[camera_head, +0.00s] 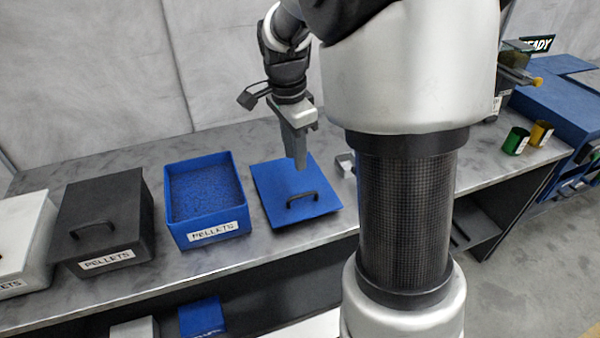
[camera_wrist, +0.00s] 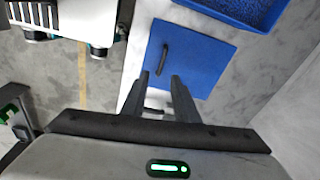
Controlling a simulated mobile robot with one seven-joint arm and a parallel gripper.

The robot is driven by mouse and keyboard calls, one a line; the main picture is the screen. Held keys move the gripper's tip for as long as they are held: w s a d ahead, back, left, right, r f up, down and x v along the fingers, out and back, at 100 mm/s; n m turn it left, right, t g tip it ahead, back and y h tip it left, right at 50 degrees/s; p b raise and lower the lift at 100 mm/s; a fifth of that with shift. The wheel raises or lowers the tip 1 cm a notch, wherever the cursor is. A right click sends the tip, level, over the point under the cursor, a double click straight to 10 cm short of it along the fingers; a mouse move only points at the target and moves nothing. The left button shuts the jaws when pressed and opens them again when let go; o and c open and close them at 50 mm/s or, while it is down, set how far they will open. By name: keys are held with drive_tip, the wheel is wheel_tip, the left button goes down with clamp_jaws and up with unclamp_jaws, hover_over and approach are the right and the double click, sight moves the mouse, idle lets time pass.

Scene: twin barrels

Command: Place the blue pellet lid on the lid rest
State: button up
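The blue pellet lid (camera_head: 275,188) is a flat square plate with a dark bar handle, to the right of the open blue pellet box (camera_head: 207,228) on the grey counter. It also shows in the wrist view (camera_wrist: 205,58), with its handle (camera_wrist: 162,58) on top. My gripper (camera_head: 301,165) points down above the lid's far part, apart from the handle. In the wrist view its two fingers (camera_wrist: 159,75) stand apart with nothing between them. I cannot make out a separate lid rest; whether anything lies under the lid is hidden.
Black (camera_head: 130,190) and white (camera_head: 20,220) lidded pellet boxes stand at the left. A small metallic object (camera_head: 345,163) lies right of the lid, partly hidden by my arm. Green (camera_head: 515,141) and yellow (camera_head: 541,133) cups stand far right. A wall backs the counter.

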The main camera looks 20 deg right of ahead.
drive_tip(key=s+a+r+n+t, duration=0.1)
drive_tip(key=s+a+r+n, duration=0.1)
drive_tip(key=s+n, duration=0.3)
drive_tip(key=s+a+r+n+t, duration=0.1)
drive_tip(key=s+r+n+t, duration=0.1)
drive_tip(key=s+r+n, duration=0.2)
drive_tip(key=s+a+r+n+t+y, duration=0.1)
drive_tip(key=s+a+r+n+t, duration=0.1)
drive_tip(key=s+n, duration=0.5)
drive_tip(key=s+r, duration=0.1)
drive_tip(key=s, duration=0.2)
drive_tip(key=shift+s+a+r, duration=0.15)
drive_tip(key=shift+a+r, duration=0.2)
drive_tip(key=shift+r, duration=0.05)
